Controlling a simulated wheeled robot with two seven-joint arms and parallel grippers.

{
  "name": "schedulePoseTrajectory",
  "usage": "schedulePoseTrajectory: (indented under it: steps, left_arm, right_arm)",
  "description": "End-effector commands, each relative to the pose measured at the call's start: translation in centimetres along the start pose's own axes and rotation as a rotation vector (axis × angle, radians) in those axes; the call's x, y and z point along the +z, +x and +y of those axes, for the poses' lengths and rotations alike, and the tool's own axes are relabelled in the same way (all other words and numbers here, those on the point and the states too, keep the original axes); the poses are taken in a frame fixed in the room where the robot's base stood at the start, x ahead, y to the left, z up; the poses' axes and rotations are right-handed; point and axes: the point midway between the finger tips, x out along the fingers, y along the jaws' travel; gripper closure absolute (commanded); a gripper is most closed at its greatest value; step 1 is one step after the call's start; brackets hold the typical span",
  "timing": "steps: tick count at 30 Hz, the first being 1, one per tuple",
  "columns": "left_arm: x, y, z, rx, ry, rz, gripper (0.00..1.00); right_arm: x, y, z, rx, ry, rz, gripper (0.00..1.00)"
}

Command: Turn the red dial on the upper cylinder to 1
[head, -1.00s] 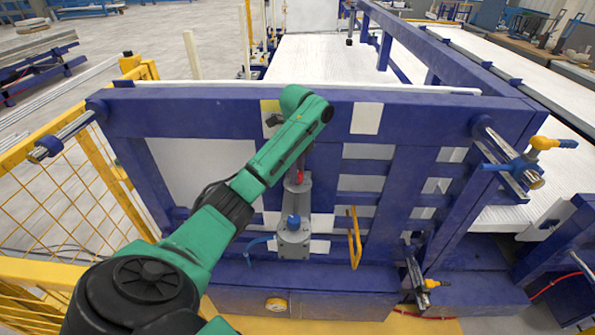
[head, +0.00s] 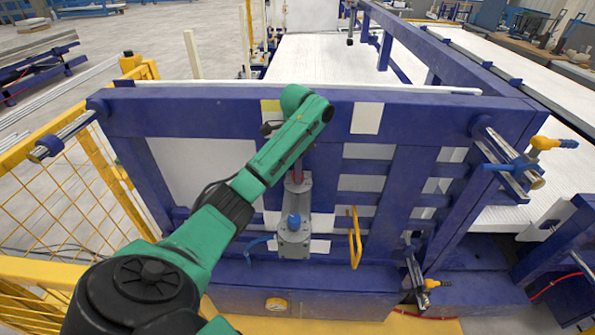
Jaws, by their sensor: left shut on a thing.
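The upper cylinder (head: 299,186) is a grey upright body on the blue frame, in the middle of the head view. A bit of its red dial (head: 297,174) shows at its top, just below my green left forearm. My left gripper (head: 299,165) is at the dial and shut on it. The forearm hides most of the gripper and part of the dial. The dial's numbers cannot be read. Below is a grey block with a blue knob (head: 293,220). My right gripper is not in view.
The blue frame (head: 210,118) spans the middle, with white panels behind. A yellow handle (head: 355,240) stands right of the cylinder. A yellow mesh fence (head: 60,215) is at the left. Metal rods with yellow-and-blue fittings (head: 520,165) stick out at the right.

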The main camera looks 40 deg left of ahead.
Motion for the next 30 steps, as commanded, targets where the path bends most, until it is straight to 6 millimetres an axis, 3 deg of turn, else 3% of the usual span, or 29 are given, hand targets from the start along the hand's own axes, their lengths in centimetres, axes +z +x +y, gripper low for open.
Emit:
schedulePoseTrajectory:
  steps: [30]
  left_arm:
    - [-0.03,-0.31,-0.15,-0.005,-0.948,0.007,1.0]
  right_arm:
    - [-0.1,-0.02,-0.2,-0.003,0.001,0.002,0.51]
